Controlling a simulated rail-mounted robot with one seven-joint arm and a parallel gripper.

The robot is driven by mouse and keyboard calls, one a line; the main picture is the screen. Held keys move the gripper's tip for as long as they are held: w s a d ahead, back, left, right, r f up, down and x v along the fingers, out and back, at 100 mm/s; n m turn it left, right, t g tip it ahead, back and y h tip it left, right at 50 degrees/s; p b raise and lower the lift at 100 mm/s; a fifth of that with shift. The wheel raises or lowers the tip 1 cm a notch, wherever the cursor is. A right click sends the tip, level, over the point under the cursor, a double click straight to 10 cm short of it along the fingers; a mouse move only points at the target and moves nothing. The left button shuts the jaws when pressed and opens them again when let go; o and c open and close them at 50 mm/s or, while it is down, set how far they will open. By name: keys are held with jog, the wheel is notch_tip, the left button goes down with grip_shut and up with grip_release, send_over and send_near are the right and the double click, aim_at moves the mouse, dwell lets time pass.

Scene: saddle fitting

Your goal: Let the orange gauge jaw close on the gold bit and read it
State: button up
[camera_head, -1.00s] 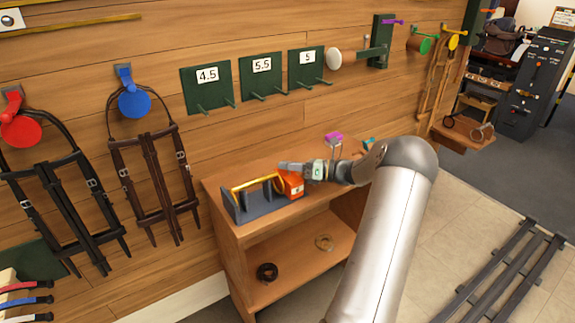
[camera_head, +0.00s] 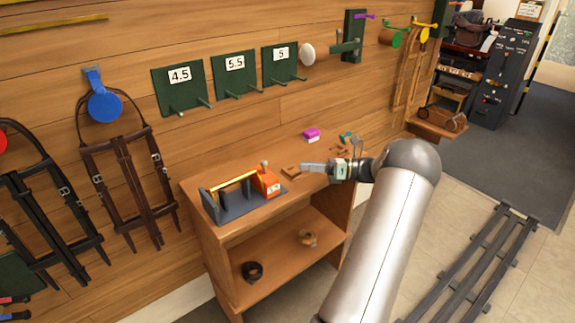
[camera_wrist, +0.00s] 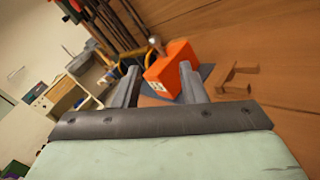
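The orange gauge jaw (camera_head: 265,184) is a block with a knob on top and a small pale display, too small to read. It sits at the right end of a dark cradle (camera_head: 238,213) on the wooden bench. The gold bit (camera_head: 236,182) lies across the cradle, its right end at the jaw; I cannot tell whether they touch. My gripper (camera_head: 305,167) is right of the jaw, apart from it. In the wrist view my gripper (camera_wrist: 158,76) has its fingers spread and empty, with the orange jaw (camera_wrist: 172,64) just beyond them.
A purple block (camera_head: 311,135) and small brown and teal pieces are at the bench's back right. Rings lie on the lower shelf (camera_head: 285,262). Bridles (camera_head: 128,180) and green numbered plates (camera_head: 179,86) hang on the wall. Floor rails (camera_head: 470,265) run at right.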

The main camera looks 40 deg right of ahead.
jog(key=v, duration=0.4)
jog(key=shift+s+d, duration=0.25)
jog(key=shift+s, duration=0.1)
jog(key=shift+w, duration=0.1)
jog(key=w+a+r+n+g+p, duration=0.15)
jog(key=a+n+g, duration=0.25)
jog(key=a, duration=0.5)
jog(key=w+a+r+n+g+h+p, duration=0.1)
jog(key=w+a+r+n+g, duration=0.2)
jog(key=a, duration=0.6)
jog(key=w+a+r+n+g+p, duration=0.1)
jog(key=a+n+g, duration=0.35)
jog(key=a, duration=0.55)
jog(key=s+a+r+n+g+h+p, duration=0.1)
jog(key=s+a+n+g+h, duration=0.15)
jog(key=s+a+n, duration=0.35)
jog(key=s+a+r+n+g+h+p, duration=0.1)
jog(key=s+a+r+n+h+p, duration=0.15)
jog(key=a+n, duration=0.4)
jog(key=s+a+n+t+h+p, duration=0.1)
jog(key=s+a+n+h, duration=0.4)
jog(key=s+n, duration=0.5)
jog(key=shift+s+a, duration=0.6)
jog(key=shift+s, duration=0.1)
jog(key=shift+f, duration=0.1)
